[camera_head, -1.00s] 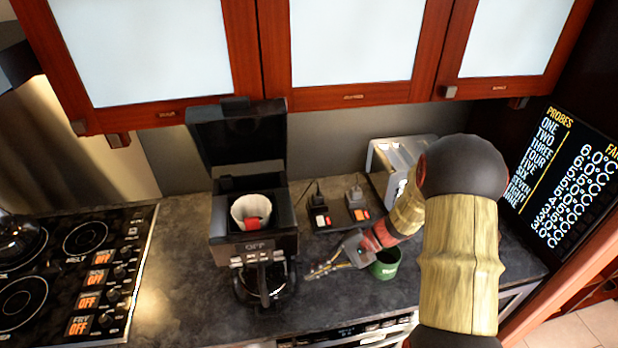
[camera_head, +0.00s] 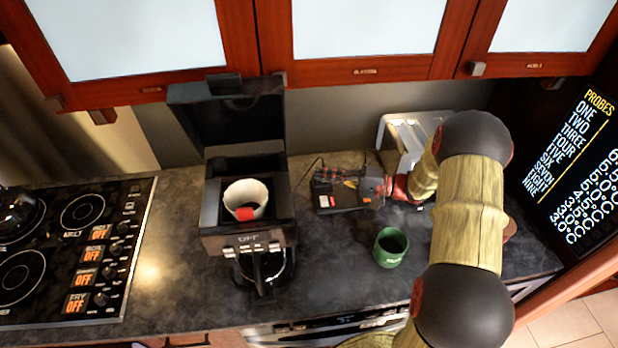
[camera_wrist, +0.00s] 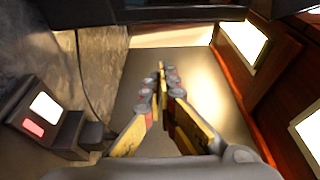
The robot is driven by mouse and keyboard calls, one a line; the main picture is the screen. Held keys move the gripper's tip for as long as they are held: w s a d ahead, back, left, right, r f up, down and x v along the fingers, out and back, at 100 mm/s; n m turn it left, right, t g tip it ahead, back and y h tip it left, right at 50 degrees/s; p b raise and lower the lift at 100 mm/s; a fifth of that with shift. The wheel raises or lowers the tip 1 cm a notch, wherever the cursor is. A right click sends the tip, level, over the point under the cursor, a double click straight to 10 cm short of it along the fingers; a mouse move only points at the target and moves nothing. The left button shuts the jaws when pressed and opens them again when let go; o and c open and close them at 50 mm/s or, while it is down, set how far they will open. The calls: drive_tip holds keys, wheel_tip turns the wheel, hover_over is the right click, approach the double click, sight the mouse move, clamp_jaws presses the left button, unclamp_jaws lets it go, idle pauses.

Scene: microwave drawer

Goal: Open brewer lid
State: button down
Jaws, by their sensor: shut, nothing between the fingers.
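The black coffee brewer (camera_head: 250,238) stands on the counter. Its lid (camera_head: 228,115) is raised and stands roughly upright behind the open top, below the cabinets. A white filter (camera_head: 247,192) with a red thing in it shows inside. My gripper (camera_head: 325,180) is right of the brewer, over the black socket block, and apart from the lid. In the wrist view the fingers (camera_wrist: 161,80) are shut and hold nothing. A dark shape at the top of that view may be part of the brewer.
A green mug (camera_head: 390,247) stands on the counter below my arm. The black socket block (camera_head: 340,200) has a cable; it shows in the wrist view (camera_wrist: 30,115). A silver toaster (camera_head: 402,130) is behind. Red-framed cabinets (camera_head: 365,70) hang above. A stove (camera_head: 70,250) is at left.

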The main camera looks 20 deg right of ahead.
drive_tip(key=x, duration=1)
drive_tip(key=s, duration=0.4)
drive_tip(key=shift+s+a, duration=0.1)
drive_tip(key=shift+s, duration=0.1)
